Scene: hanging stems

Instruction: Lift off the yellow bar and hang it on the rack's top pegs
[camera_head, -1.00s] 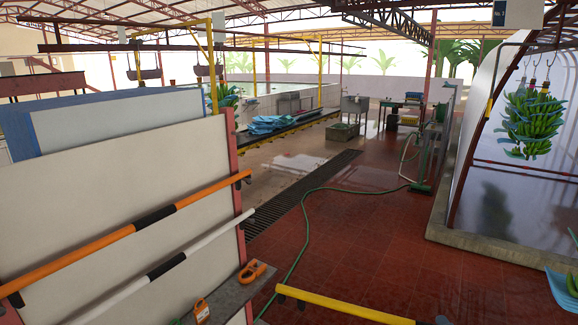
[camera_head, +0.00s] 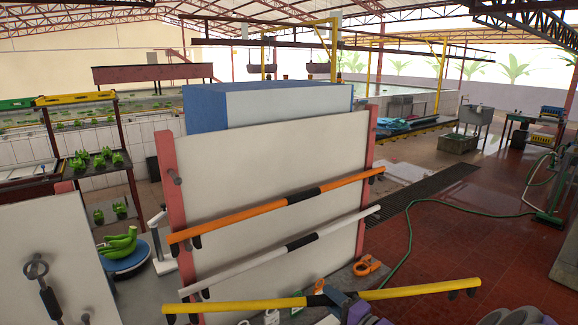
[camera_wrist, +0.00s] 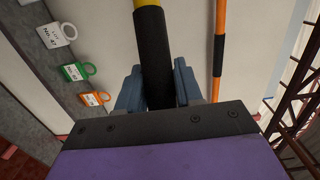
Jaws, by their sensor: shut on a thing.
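The yellow bar (camera_head: 420,289) runs across the bottom of the head view, in front of the rack. My gripper (camera_head: 338,299) is shut on its black middle grip, which shows between the two blue-grey fingers (camera_wrist: 158,88) in the wrist view. The bar tilts slightly, its right end higher in the picture. The rack is a pale panel (camera_head: 270,160) between red posts. Its top pegs, left (camera_head: 176,178) and right (camera_head: 371,122), look empty. Below them hang an orange bar (camera_head: 240,219) and a white bar (camera_head: 240,266).
A ledge with an orange tag (camera_head: 367,265) and other tags lies at the rack's foot. At left are green bananas (camera_head: 118,242) on a blue scale and a pale board (camera_head: 45,255) with a hanging tool. Red floor (camera_head: 450,230) is open to the right.

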